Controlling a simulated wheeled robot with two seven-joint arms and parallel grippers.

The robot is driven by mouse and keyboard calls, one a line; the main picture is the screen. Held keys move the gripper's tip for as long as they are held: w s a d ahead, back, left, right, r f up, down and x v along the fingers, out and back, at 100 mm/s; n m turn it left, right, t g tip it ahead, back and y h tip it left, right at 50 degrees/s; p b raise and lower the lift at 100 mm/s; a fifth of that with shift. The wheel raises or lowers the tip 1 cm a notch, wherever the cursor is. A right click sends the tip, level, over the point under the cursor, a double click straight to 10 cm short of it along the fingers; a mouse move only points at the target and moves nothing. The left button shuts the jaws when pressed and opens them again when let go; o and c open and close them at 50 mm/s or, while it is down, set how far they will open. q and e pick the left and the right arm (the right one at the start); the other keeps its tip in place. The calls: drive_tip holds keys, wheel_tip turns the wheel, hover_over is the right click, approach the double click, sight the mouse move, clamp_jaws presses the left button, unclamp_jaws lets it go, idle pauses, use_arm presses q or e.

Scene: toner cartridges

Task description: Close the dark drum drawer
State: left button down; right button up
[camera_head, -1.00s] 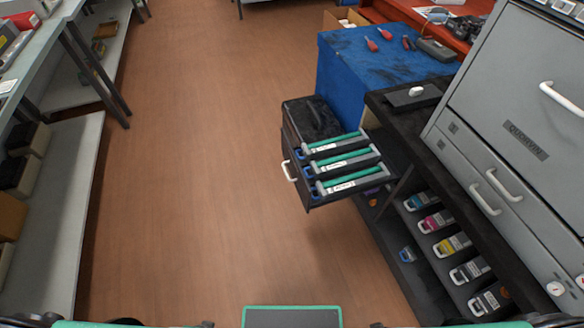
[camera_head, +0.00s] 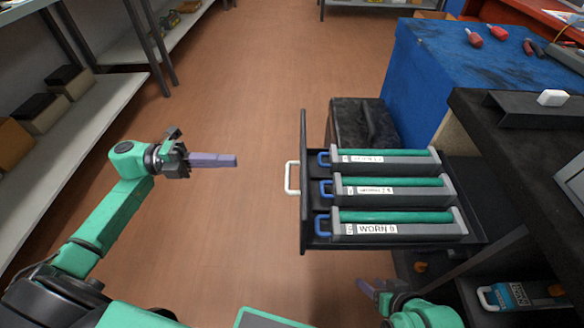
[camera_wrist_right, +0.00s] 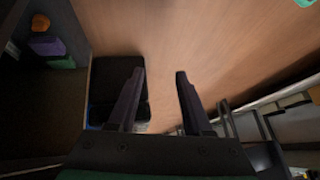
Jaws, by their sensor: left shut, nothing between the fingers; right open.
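The dark drum drawer (camera_head: 303,235) stands pulled out in the head view, with a white handle (camera_head: 292,178) on its front. Several drum units with green rollers and blue handles lie in it, the nearest labelled WORN (camera_head: 395,226). My left gripper (camera_head: 236,160) is shut and empty, left of the handle and apart from it, pointing at the drawer front. My right gripper (camera_head: 368,288) is low, below the near side of the drawer, partly hidden by its arm. In the right wrist view its fingers (camera_wrist_right: 158,92) are open with nothing between them.
A black box (camera_head: 362,125) stands behind the drawer beside a blue bench (camera_head: 440,70). A dark counter (camera_head: 510,140) is at the right, with a blue cartridge (camera_head: 520,295) on a shelf below. Open floor (camera_head: 240,90) lies left of the drawer.

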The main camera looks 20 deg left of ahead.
use_arm(q)
hover_over(288, 183)
drive_tip(key=shift+a+r+b, duration=0.15)
drive_tip(key=shift+r+b, duration=0.1)
drive_tip(key=shift+b, duration=0.15)
use_arm(e)
drive_tip(key=shift+w+a+f+t+y, duration=0.2)
drive_tip(key=shift+a+t, duration=0.15)
drive_tip(key=shift+a, duration=0.3)
drive_tip(key=shift+w+a+f+t+y, duration=0.1)
drive_tip(key=shift+a+f+t+y, duration=0.1)
drive_tip(key=shift+a+t, duration=0.3)
